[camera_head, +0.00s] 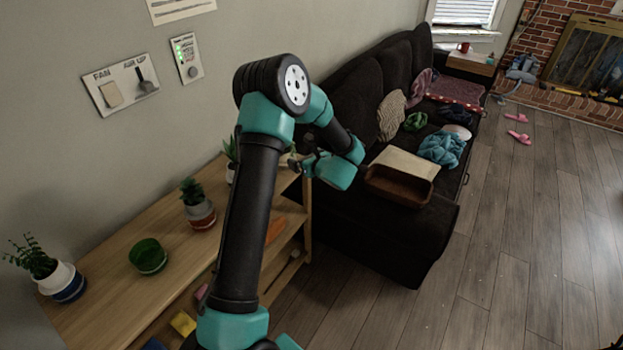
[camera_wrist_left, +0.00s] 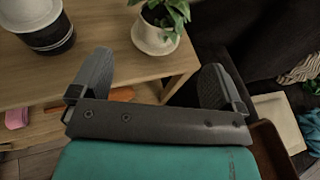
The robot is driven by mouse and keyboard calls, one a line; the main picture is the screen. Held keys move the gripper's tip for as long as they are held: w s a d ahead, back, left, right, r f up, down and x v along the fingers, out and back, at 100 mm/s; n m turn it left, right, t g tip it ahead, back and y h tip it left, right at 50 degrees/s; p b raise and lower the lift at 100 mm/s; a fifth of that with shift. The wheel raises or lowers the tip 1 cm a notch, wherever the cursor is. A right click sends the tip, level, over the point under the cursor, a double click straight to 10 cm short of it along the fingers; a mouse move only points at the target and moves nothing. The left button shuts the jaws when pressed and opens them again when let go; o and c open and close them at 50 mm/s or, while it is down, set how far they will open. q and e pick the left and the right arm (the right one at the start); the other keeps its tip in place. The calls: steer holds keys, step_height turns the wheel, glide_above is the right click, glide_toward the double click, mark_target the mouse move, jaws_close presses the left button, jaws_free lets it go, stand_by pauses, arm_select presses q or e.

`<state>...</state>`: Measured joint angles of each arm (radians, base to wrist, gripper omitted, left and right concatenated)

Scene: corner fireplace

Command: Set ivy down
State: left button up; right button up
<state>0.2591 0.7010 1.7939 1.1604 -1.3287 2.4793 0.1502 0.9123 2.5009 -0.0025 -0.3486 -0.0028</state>
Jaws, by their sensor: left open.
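A leafy green plant in a white pot, which looks like the ivy (camera_wrist_left: 152,40), stands upright on the wooden shelf top near its right end in the left wrist view. In the head view a plant at that end (camera_head: 230,150) is partly hidden behind my left arm. My left gripper (camera_head: 297,165) is open and empty at the shelf's right end. In the wrist view its two fingers (camera_wrist_left: 155,78) are spread wide, with the white pot just beyond and between them, apart from both. My right gripper is not in view.
The wooden shelf (camera_head: 115,275) also holds a succulent pot (camera_head: 201,215), a green bowl (camera_head: 148,257) and another potted plant (camera_head: 66,281). Lower shelves hold small items. A dark sofa (camera_head: 400,250) with a brown box (camera_head: 398,187) stands to the right. Floor beyond is mostly clear.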

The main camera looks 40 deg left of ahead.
arm_select(q)
steer(key=shift+f, duration=0.1)
steer(key=s+d+f+m+t+h, duration=0.2)
steer(key=d+f+m+h, duration=0.55)
steer(key=m, duration=0.65)
steer(key=s+d+f+m+t+h, duration=0.1)
steer(key=d+f+m+t+h, duration=0.25)
steer(key=d+f+m, duration=0.85)
steer(key=s+d+f+m+g+h, duration=0.1)
steer(key=s+d+m+g+h, duration=0.2)
steer(key=s+d+m, duration=0.3)
steer(key=s+d+f+m+g+h, duration=0.2)
steer(key=s+d+m+g+h, duration=0.2)
steer(key=s+m, duration=0.8)
steer(key=d+m+g, duration=0.1)
steer(key=m, duration=0.4)
steer(key=shift+s+d+m, duration=0.3)
steer(key=shift+d, duration=0.1)
